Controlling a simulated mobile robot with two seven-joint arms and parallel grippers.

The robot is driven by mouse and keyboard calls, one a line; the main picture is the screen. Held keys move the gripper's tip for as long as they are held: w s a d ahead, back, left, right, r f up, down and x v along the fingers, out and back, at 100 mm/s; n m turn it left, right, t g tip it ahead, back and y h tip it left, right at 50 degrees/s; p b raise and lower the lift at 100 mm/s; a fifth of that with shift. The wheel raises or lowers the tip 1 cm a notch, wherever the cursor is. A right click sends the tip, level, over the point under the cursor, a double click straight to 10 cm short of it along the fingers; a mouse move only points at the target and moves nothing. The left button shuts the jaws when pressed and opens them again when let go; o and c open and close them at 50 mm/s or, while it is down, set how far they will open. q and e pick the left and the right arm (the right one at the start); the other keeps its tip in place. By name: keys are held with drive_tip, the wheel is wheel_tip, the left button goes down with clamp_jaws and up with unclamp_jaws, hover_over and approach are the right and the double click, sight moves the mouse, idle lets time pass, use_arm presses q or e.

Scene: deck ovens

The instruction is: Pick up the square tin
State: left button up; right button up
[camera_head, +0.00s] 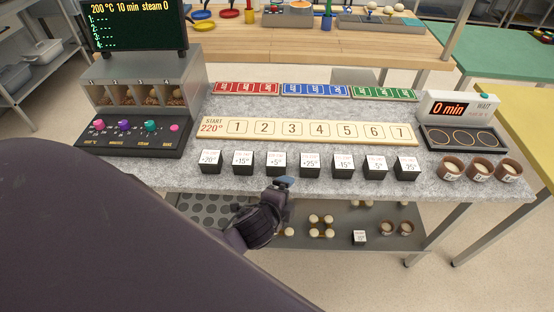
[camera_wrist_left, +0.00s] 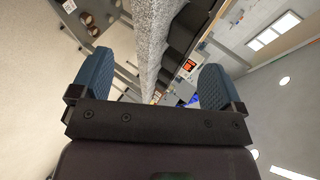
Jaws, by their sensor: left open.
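I cannot make out a square tin for certain in either view. My left gripper (camera_head: 282,184) is at the front edge of the grey speckled counter (camera_head: 180,178), just in front of the row of black cubes. In the left wrist view its two blue fingers (camera_wrist_left: 155,82) stand wide apart, with nothing between them. The counter edge (camera_wrist_left: 151,40) shows beyond the fingers. My dark arm covers the lower left of the head view and may hide things there. My right gripper is not in view.
Labelled black cubes (camera_head: 275,164) line the counter's front, behind them a numbered strip (camera_head: 310,132). Brown round cups (camera_head: 480,171) stand at right. The lower shelf (camera_head: 345,242) holds pale balls (camera_head: 321,219), another cube (camera_head: 359,237) and cups (camera_head: 387,228). A control panel (camera_head: 135,139) stands left.

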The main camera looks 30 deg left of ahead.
sight(276, 161)
use_arm(q)
drive_tip(key=w+a+r+m+y+p, duration=0.15)
drive_tip(key=a+r+m+y, duration=0.35)
drive_tip(key=m, duration=1)
drive_tip(key=shift+g+y, duration=0.4)
drive_tip(key=shift+d+f+b+x, duration=0.1)
drive_tip(key=shift+d+x, duration=0.05)
drive_tip(key=shift+x, duration=1.55)
drive_tip(key=shift+d+f+b+x, duration=0.15)
drive_tip(key=shift+x, duration=1.55)
drive_tip(key=shift+d+f+b+x, duration=0.1)
drive_tip(key=shift+d+x, duration=0.05)
drive_tip(key=shift+x, duration=1.55)
drive_tip(key=shift+c, duration=0.2)
drive_tip(key=c, duration=1.1)
